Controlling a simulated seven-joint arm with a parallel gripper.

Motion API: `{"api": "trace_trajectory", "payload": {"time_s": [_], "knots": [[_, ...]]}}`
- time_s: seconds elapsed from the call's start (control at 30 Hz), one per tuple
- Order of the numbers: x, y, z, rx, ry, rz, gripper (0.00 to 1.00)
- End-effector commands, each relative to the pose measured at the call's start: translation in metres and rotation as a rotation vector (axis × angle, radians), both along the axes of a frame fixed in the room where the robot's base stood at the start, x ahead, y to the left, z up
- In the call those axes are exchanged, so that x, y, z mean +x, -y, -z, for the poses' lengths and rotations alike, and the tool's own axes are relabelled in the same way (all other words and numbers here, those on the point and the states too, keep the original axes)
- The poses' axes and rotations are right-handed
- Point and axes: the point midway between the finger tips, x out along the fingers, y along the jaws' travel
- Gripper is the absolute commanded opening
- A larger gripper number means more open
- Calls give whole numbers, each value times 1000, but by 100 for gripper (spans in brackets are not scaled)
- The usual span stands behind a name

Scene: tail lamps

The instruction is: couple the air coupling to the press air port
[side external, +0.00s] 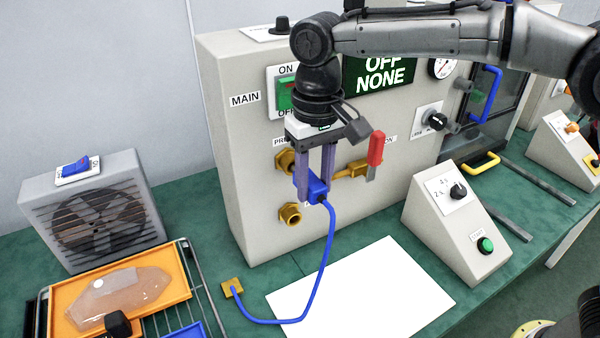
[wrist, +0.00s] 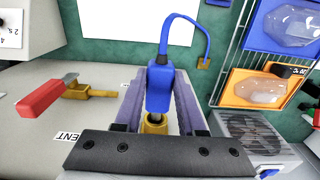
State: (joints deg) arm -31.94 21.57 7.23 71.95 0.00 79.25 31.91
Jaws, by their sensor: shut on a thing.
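My gripper (side external: 316,192) is shut on the blue air coupling (side external: 311,187), which also shows between the fingers in the wrist view (wrist: 161,77). In the wrist view its grey metal nose points at a brass port (wrist: 154,123); whether they touch I cannot tell. In the side view the coupling is just right of the upper brass port (side external: 284,160), under a partly hidden label starting "PRE". A second brass port (side external: 290,214) is below it, with its label mostly hidden. A blue hose runs from the coupling to a brass block (side external: 232,288) on the bench.
A red-handled valve (side external: 375,150) on a brass fitting is close to the right of my gripper. A white sheet (side external: 365,290) lies on the green bench. A fan box (side external: 95,210) and an orange tray (side external: 70,318) are at left, a sloped control box (side external: 455,225) at right.

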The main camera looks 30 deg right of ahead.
Motion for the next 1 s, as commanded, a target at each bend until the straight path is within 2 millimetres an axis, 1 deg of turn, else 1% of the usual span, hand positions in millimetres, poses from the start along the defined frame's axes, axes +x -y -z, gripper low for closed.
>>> {"api": "trace_trajectory", "payload": {"time_s": [0.63,0.97,1.0], "knots": [[20,0,0,0,1,1,0],[20,0,0,0,1,1,0],[20,0,0,0,1,1,46]]}}
